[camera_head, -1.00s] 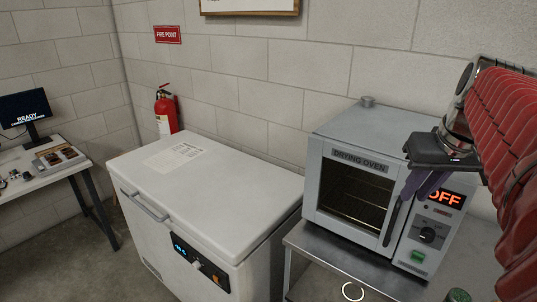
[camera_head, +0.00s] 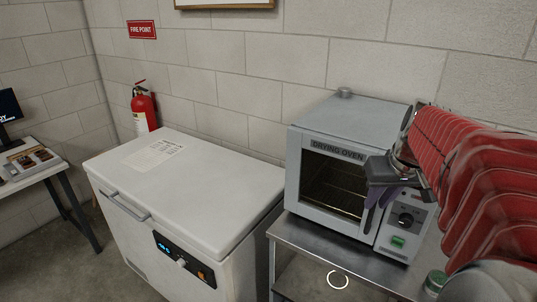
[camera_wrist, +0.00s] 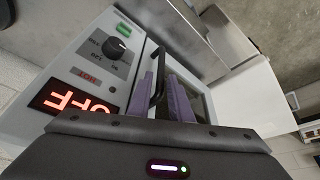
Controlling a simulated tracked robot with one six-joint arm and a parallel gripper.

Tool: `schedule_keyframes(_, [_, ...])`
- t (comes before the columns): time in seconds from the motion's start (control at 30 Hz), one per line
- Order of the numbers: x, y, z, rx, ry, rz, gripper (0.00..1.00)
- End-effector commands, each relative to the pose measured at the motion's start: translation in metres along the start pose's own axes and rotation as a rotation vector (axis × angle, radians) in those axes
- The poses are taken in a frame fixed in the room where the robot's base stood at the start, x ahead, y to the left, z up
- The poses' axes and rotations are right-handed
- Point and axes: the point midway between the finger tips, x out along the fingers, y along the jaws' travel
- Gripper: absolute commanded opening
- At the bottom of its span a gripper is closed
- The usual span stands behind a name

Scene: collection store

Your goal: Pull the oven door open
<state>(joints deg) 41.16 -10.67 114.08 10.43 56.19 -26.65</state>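The drying oven (camera_head: 347,112) stands on a metal table, and its glass-fronted door (camera_head: 333,187) looks shut. A dark upright handle (camera_head: 371,217) runs along the door's right edge. My gripper (camera_head: 379,195) is in front of the handle, with its purple fingers pointing down at it and partly covering its upper part. In the wrist view, the fingers of my gripper (camera_wrist: 164,88) are apart. The black handle (camera_wrist: 161,62) lies between them, nearer the left finger. I cannot tell whether either finger touches it.
The oven's control panel (camera_wrist: 98,60), with a knob and a red OFF display, is beside the handle. A white chest freezer (camera_head: 190,190) stands left of the metal table (camera_head: 300,236).

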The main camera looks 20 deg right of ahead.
Motion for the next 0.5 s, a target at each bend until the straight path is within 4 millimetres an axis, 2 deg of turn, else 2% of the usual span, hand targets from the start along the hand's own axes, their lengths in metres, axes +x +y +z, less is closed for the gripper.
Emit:
schedule_keyframes(0.03, [0.009,-0.001,0.001,-0.001,-0.003,-0.002,0.18])
schedule_keyframes(0.2, [0.030,-0.001,0.000,-0.002,-0.002,-0.002,0.18])
schedule_keyframes(0.5, [0.039,0.000,0.000,-0.001,0.000,-0.001,0.18])
